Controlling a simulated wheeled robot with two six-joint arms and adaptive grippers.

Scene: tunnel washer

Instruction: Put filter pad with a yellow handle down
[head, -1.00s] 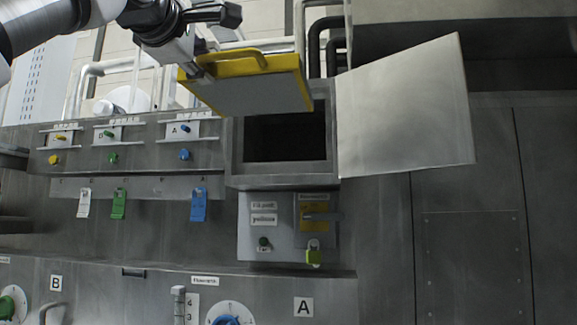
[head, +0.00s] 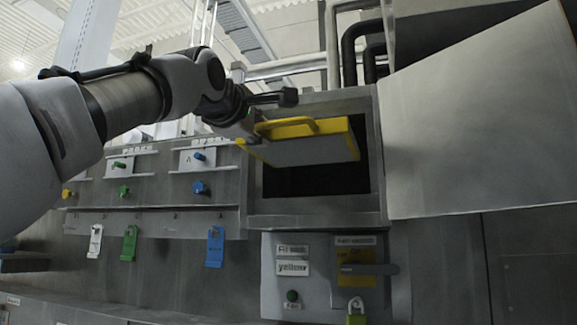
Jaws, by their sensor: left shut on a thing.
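The filter pad (head: 305,151) is a flat grey panel with a yellow frame and a yellow handle (head: 287,126) on its top face. My left gripper (head: 252,125) is shut on it at its left end, near the handle; the fingertips are partly hidden. The pad is held up, roughly level, in front of the upper part of the open square housing (head: 258,222). I cannot tell how far it reaches into the dark opening. My right gripper is not in view.
The housing's metal door (head: 480,115) stands open to the right. Coloured knobs and hanging tags, including a blue tag (head: 215,247), line the left. Pipes (head: 348,60) run above.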

